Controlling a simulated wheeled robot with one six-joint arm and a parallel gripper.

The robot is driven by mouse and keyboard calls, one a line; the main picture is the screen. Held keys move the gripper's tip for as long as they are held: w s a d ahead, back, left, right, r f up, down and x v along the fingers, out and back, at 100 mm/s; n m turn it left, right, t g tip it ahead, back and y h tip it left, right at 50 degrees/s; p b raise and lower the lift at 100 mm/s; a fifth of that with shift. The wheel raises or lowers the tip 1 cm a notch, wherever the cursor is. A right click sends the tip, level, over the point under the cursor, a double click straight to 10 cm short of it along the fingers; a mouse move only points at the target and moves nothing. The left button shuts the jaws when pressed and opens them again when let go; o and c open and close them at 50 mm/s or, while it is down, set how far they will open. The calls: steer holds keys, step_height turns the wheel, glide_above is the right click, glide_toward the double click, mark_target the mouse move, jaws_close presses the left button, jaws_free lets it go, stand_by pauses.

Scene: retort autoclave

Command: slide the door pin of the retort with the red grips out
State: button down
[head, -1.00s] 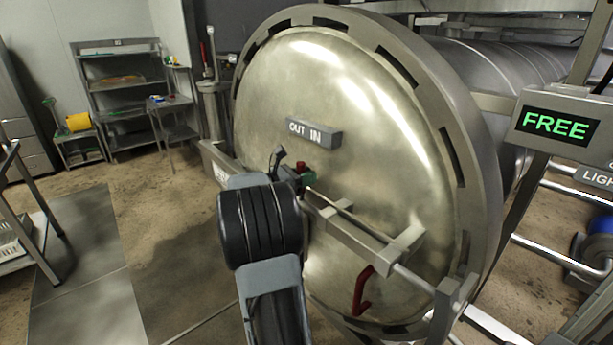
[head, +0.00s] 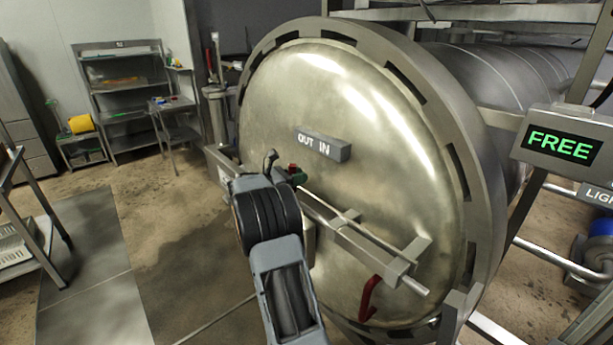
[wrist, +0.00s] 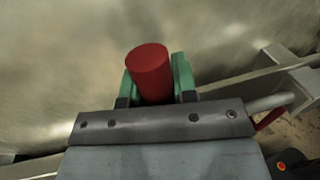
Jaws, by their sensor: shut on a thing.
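The retort's round metal door (head: 380,150) fills the middle of the head view. The door pin (head: 414,286) is a grey rod lying across its lower part, through a bracket (head: 410,258). Its right end sticks out of the bracket and stands free, left of the frame lug (head: 458,308). The red grip (wrist: 150,72) stands between the green finger pads of my gripper (wrist: 156,88) in the wrist view. My gripper is shut on it. In the head view my arm partly hides the gripper and grip.
An "OUT IN" label block (head: 323,145) sits on the door above the pin. A fixed red handle (head: 369,297) is below the bracket. A panel reading "FREE" (head: 562,146) is at the right. Shelves (head: 123,95) stand at the back left, with open floor before them.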

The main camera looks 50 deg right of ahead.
steer(key=shift+w+r, duration=0.15)
steer(key=c, duration=1.1)
jaws_free()
steer(key=shift+w, duration=0.15)
steer(key=shift+o, duration=1)
steer(key=b+v, duration=0.2)
steer(key=v, duration=1.1)
steer(key=shift+a, duration=0.4)
